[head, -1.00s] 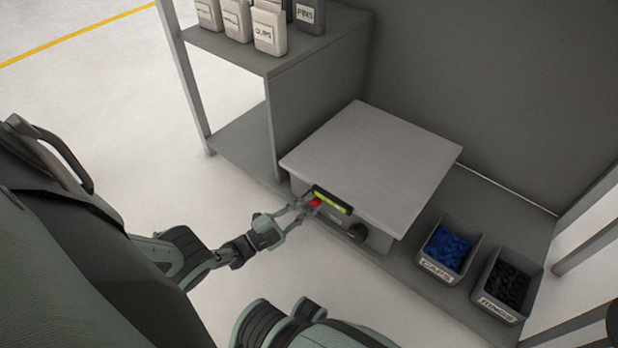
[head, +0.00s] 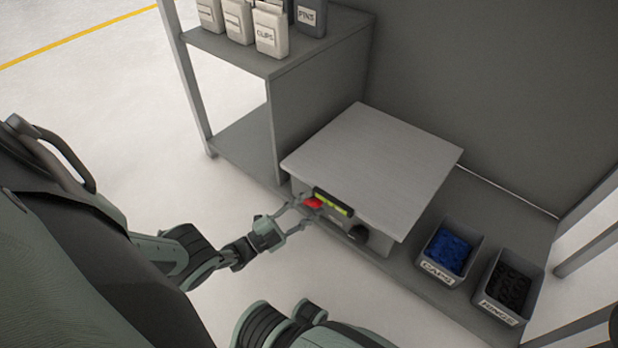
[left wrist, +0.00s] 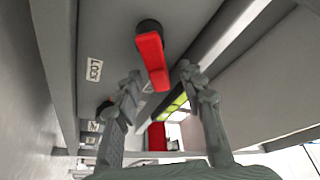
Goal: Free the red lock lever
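The red lock lever (head: 312,203) is on the front of a grey box with a flat top (head: 372,165). In the left wrist view the lever (left wrist: 152,58) hangs from a round black pivot, slightly tilted, near a label reading LOCK (left wrist: 94,70). My left gripper (head: 299,213) is open in front of the box. Its fingers (left wrist: 160,82) stand apart on either side of the lever's free end, and neither visibly grips it. My right gripper is not in view.
A black bar with a yellow-green strip (head: 333,202) sits just right of the lever, with a dark knob (head: 358,233) below it. Bins of blue caps (head: 447,252) and black rings (head: 507,288) stand to the right. Labelled containers (head: 270,35) stand on the upper shelf.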

